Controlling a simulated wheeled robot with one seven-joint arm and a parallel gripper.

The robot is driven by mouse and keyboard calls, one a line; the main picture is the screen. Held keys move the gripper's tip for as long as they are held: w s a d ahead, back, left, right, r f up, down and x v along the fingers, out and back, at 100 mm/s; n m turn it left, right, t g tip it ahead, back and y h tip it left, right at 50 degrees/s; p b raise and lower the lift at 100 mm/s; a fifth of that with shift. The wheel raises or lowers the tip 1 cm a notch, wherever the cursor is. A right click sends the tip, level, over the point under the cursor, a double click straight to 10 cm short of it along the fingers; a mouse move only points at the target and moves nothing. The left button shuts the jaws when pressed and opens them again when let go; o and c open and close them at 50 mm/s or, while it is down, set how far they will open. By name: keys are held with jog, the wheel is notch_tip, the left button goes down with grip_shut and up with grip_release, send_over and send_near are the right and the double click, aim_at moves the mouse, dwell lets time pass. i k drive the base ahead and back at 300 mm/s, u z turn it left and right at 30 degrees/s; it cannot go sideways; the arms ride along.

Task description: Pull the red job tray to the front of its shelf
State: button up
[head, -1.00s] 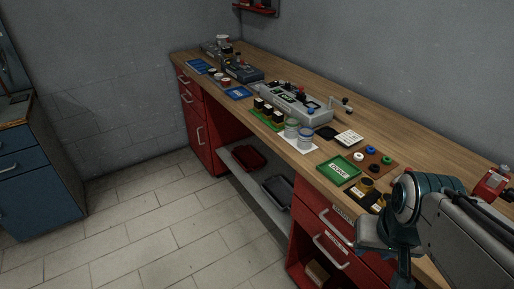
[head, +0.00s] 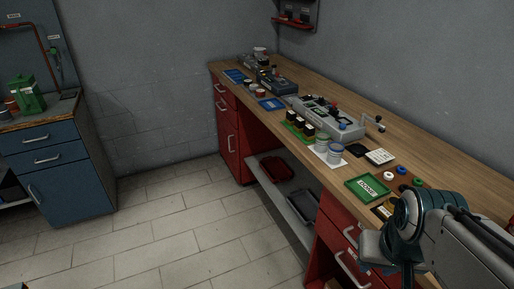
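The red job tray (head: 277,168) lies on the low grey shelf (head: 279,194) under the workbench, towards its far end beside the red drawer cabinet. A dark grey tray (head: 300,203) sits on the same shelf, nearer to me. My gripper (head: 375,246) is at the lower right, in front of the bench's near drawers and well apart from the red tray. Its fingers are dark and partly hidden by my arm, so I cannot see whether they are open.
The wooden bench (head: 312,91) holds a green tray (head: 368,188), jars (head: 327,148) and devices. Red drawers (head: 340,225) stand at its near end. A blue cabinet (head: 60,175) stands at the left. The tiled floor (head: 180,225) between is clear.

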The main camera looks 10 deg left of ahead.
aim_at(275, 169)
jog(key=u, duration=1.8)
jog(key=i, duration=3.65)
jog(key=z, duration=3.5)
